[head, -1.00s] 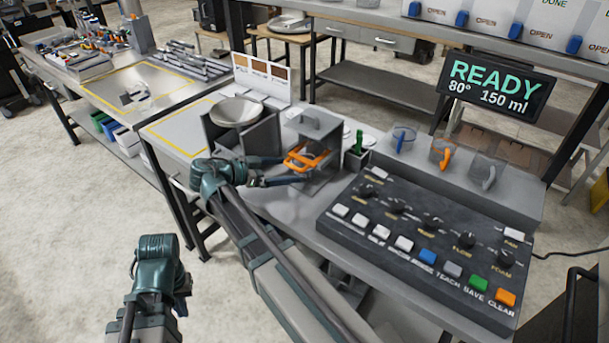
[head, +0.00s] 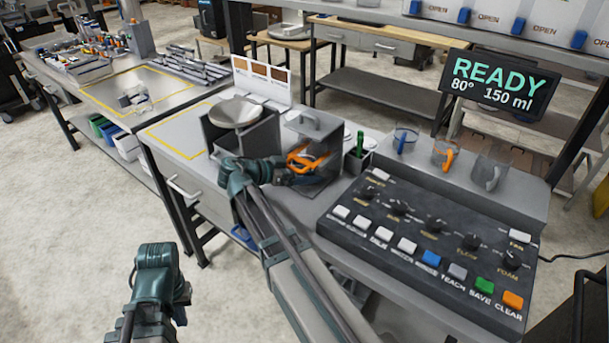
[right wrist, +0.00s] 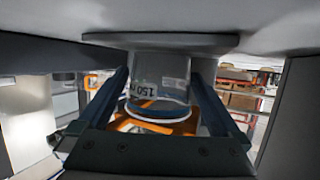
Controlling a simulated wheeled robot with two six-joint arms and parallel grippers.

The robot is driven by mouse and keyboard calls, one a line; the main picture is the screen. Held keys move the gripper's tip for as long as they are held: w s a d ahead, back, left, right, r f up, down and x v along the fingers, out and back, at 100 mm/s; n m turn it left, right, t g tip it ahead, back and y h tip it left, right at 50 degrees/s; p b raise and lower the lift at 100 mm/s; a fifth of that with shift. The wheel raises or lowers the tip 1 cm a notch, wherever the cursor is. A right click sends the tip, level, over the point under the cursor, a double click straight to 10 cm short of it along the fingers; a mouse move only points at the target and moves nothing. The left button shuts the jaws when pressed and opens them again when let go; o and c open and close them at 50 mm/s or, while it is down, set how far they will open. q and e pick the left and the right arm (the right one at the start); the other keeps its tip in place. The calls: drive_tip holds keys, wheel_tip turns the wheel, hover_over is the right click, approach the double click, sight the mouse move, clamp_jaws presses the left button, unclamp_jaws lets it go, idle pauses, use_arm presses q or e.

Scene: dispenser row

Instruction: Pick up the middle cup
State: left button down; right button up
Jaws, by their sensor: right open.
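Three clear cups stand in a row on the raised ledge at the right in the head view. The middle cup (head: 445,153) has an orange handle, between a blue-handled cup (head: 404,141) and a grey-handled cup (head: 489,172). My right gripper (head: 301,172) is open and reaches into a grey dispenser bay, at an orange frame (head: 310,157).
A control panel (head: 425,240) with knobs and coloured buttons fills the bench front. The display (head: 498,88) reads READY, 80°, 150 ml. A small pot with green handles (head: 360,143) stands beside the bay. A metal dish (head: 237,112) sits left of it. Open floor lies left.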

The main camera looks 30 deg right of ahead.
drive_tip(key=c, duration=1.1)
drive_tip(key=shift+r, duration=0.1)
